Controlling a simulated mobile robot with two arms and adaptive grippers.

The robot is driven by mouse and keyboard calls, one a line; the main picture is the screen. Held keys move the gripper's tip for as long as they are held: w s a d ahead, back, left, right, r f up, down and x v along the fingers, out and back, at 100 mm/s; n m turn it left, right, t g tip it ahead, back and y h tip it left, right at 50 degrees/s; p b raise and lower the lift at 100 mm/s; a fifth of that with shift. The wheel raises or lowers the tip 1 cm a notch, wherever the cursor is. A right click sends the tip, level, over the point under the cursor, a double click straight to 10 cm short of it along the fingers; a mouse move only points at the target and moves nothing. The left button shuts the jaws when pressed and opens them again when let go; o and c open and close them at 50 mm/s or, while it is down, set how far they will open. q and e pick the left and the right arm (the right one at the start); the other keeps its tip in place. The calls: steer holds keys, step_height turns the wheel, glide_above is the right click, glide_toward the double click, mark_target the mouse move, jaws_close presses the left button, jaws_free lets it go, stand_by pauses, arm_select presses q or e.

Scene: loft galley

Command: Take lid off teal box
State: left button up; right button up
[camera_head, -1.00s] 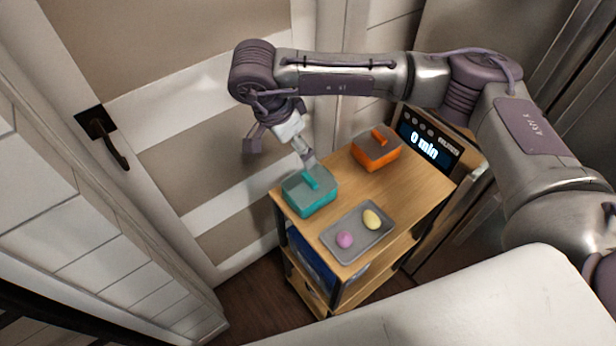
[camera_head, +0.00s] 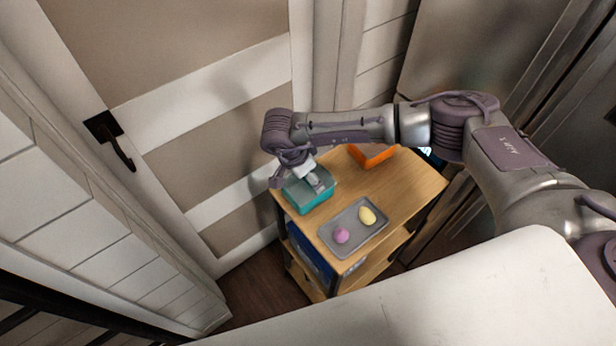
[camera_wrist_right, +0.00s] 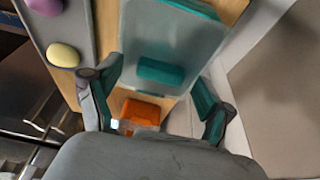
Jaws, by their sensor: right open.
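The teal box (camera_head: 306,204) stands at the left back corner of the wooden cart. Its greyish lid (camera_wrist_right: 160,35) is on it, with a teal bar handle (camera_wrist_right: 160,71) on top. My right gripper (camera_head: 316,184) is just above the lid in the head view and partly hides it. In the right wrist view, my right gripper (camera_wrist_right: 157,88) is open, its two fingers apart on either side of the handle's line. I cannot tell whether they touch it. My left gripper is not in view.
An orange box (camera_head: 371,155) stands behind on the cart, partly hidden by my arm. A grey tray (camera_head: 336,246) holds a pink egg-shaped thing (camera_head: 341,236) and a yellow one (camera_head: 367,215). A panelled door (camera_head: 215,115) is close behind the cart.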

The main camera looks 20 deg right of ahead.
steer(key=c, duration=1.1)
